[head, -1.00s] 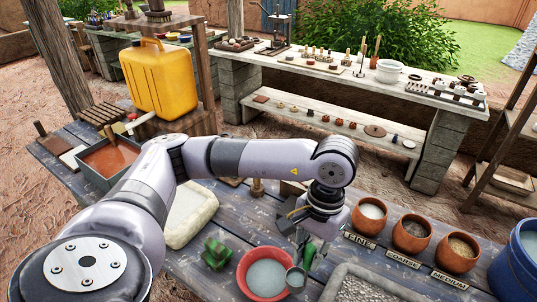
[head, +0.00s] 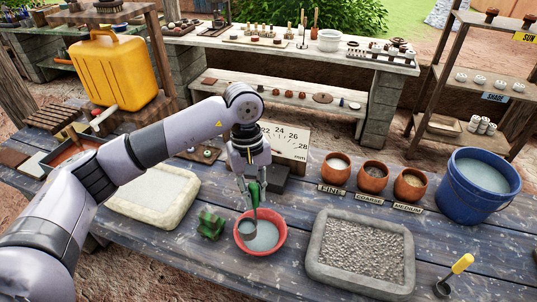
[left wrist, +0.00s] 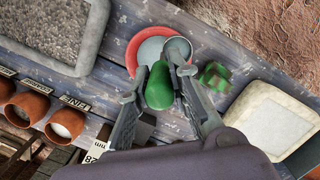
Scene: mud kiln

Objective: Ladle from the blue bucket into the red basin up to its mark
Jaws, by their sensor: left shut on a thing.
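The red basin (head: 279,240) stands on the plank table and holds greyish liquid; no mark on it can be made out. My left gripper (head: 252,186) is shut on the green handle of a ladle (head: 247,229). The ladle's grey bowl is over the left part of the basin; I cannot tell whether it touches the liquid. In the left wrist view the green handle (left wrist: 160,88) is between the fingers and the bowl overlaps the basin (left wrist: 134,52). The blue bucket (head: 468,203) stands at the right, nearly full of similar liquid. My right gripper is not in view.
A green spiky object (head: 209,225) sits just left of the basin. A gravel tray (head: 313,262) lies to its right, with a yellow-handled tool (head: 458,267) beyond. Several clay pots (head: 372,178) with labels line the back, beside a numbered scale (head: 290,140). A pale slab (head: 150,195) lies left.

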